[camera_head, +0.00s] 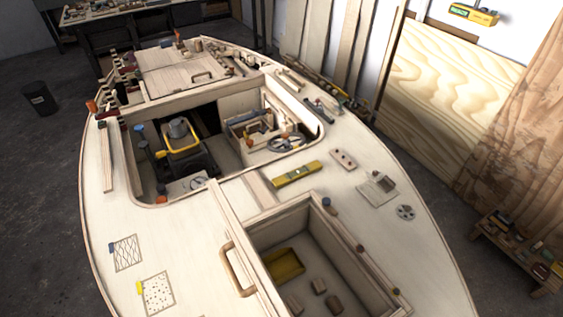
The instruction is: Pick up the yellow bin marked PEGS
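A yellow bin (284,264) sits low inside the open rectangular hatch (318,255) in the near deck of the plywood hull. It lies against the left side of the hatch and is partly in shadow. No lettering is legible on it, so I cannot tell whether it is marked PEGS. Neither of my grippers shows in the head view.
Loose blocks (319,286) lie beside the bin. The cockpit opening (225,150) is farther back.

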